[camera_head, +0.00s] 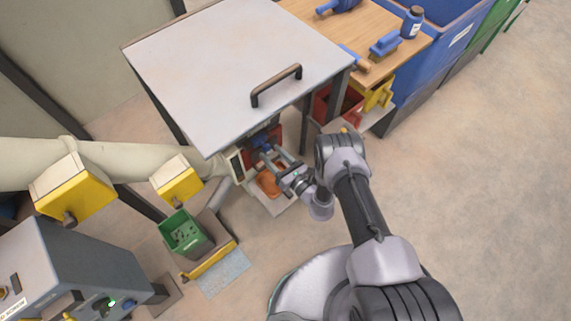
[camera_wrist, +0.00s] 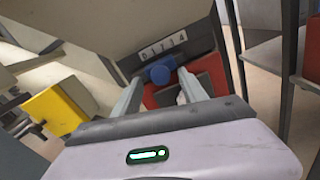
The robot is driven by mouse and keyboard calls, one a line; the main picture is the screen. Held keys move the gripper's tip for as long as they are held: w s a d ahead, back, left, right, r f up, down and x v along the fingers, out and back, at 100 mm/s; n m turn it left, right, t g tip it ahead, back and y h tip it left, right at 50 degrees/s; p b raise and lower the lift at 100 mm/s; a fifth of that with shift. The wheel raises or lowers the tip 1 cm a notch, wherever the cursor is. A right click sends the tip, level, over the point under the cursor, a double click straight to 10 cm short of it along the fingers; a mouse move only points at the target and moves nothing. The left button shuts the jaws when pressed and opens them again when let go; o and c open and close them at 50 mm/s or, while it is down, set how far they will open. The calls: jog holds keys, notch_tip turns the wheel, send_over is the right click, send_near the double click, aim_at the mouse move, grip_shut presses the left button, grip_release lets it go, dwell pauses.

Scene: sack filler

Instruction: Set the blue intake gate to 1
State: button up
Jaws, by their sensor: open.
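The blue intake gate knob (camera_wrist: 160,74) shows in the wrist view, below a white scale plate (camera_wrist: 163,47) with a row of digits. It stands out in front of a red panel (camera_wrist: 211,78). I cannot tell exactly which digit it lines up with. My gripper (camera_wrist: 157,86) is open, with one finger on each side of the knob; whether either finger touches it is not clear. In the head view my gripper (camera_head: 266,157) reaches under the front edge of the machine's lid, and the blue knob (camera_head: 261,143) shows just beyond the fingers.
A grey lid (camera_head: 220,70) with a dark handle (camera_head: 277,86) overhangs the knob. An orange bowl-like thing (camera_head: 269,184) lies below my gripper. A yellow box (camera_head: 177,180) and a green bin (camera_head: 184,231) stand to the left. Open floor (camera_head: 480,190) lies to the right.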

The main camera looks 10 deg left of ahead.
jog(key=p+v, duration=0.5)
jog(key=v, duration=1.1)
